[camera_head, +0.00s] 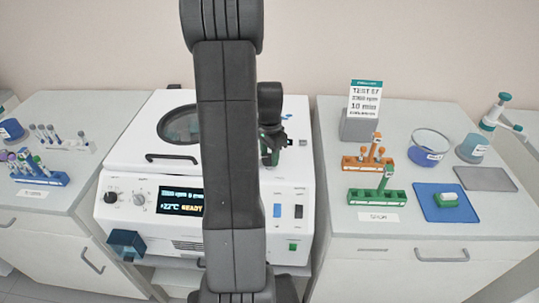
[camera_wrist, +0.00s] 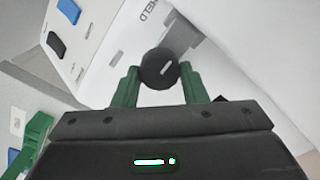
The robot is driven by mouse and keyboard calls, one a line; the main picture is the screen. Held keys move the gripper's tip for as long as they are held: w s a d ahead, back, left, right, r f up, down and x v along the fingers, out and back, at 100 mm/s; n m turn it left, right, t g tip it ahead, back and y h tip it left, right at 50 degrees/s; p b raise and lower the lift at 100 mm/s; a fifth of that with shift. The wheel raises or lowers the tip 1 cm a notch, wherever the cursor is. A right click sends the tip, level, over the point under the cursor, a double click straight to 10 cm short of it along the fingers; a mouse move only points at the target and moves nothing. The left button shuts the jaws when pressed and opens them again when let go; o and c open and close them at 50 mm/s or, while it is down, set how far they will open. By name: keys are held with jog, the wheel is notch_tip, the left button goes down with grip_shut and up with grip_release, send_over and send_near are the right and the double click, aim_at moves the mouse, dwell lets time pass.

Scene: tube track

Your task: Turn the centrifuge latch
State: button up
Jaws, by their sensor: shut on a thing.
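The centrifuge (camera_head: 130,150) is a white box with a closed lid, a round window and a dark lid handle. Its display glows and reads READY. The latch (camera_wrist: 159,68) shows in the wrist view as a round black knob with a pale bar mark, slanted up to the right. My gripper (camera_wrist: 160,80) has its green fingers shut on the knob, one on each side. In the head view my gripper (camera_head: 270,148) is at the right part of the centrifuge top, partly behind my arm. The latch cannot be made out there.
Right bench: orange tube rack (camera_head: 368,163), green rack (camera_head: 378,196), blue mat (camera_head: 452,202), glass dish (camera_head: 430,142) and a sign (camera_head: 365,100). Left bench: blue tube rack (camera_head: 40,175). Blue and black switches (camera_head: 277,211) are on the centrifuge front. My arm hides its middle.

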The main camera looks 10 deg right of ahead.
aim_at(268, 156)
jog(key=n+b, duration=0.1)
jog(key=n, duration=0.2)
jog(key=shift+n, duration=0.4)
jog(key=n+b, duration=0.1)
jog(key=n, duration=0.3)
jog(key=shift+w+a+n+b, duration=0.1)
jog(key=shift+n+b, duration=0.2)
jog(key=n, duration=0.4)
jog(key=shift+n+b, duration=0.3)
jog(key=shift+b, duration=0.1)
jog(key=shift+a+n+b, duration=0.1)
jog(key=shift+n+b, duration=0.2)
jog(key=shift+n, duration=1.7)
jog(key=o, duration=1)
notch_tip(268, 156, up, 14)
jog(key=shift+f+b, duration=0.1)
jog(key=shift+b, duration=0.3)
